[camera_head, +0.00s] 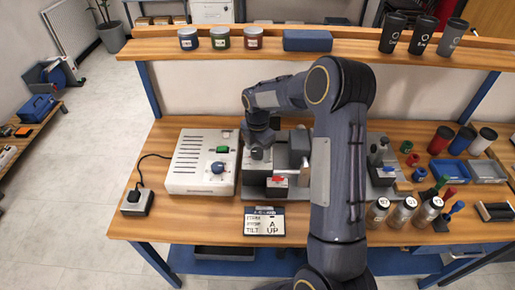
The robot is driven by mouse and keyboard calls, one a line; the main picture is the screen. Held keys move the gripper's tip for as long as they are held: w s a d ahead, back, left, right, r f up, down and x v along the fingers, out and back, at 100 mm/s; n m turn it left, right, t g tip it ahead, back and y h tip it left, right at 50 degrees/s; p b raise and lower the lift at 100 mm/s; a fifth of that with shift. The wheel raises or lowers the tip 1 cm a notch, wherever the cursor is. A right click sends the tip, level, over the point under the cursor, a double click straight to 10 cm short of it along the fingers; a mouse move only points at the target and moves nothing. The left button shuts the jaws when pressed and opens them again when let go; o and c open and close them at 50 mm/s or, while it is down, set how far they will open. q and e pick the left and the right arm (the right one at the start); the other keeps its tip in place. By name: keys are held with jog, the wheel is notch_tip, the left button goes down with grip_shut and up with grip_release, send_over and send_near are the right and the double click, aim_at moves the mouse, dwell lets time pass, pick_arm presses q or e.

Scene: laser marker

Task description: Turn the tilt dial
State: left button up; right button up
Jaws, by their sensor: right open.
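My right arm reaches up from the bottom and bends left over the bench. Its gripper (257,146) points down over the left part of the grey marking fixture (253,189) and is open. A small round grey knob shows just under the fingers; whether they touch it I cannot tell. A white control box (187,181) left of the fixture carries a blue dial (218,167) and a green switch (222,149). No label tells which one is the tilt dial. My left gripper is out of view.
A red-tipped part (278,180) sits on the fixture. A black switch block (136,201) is at the bench's left end. Several bottles (407,209), coloured cups (440,139) and trays (450,169) crowd the right.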

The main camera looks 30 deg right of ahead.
jog(key=c, duration=1)
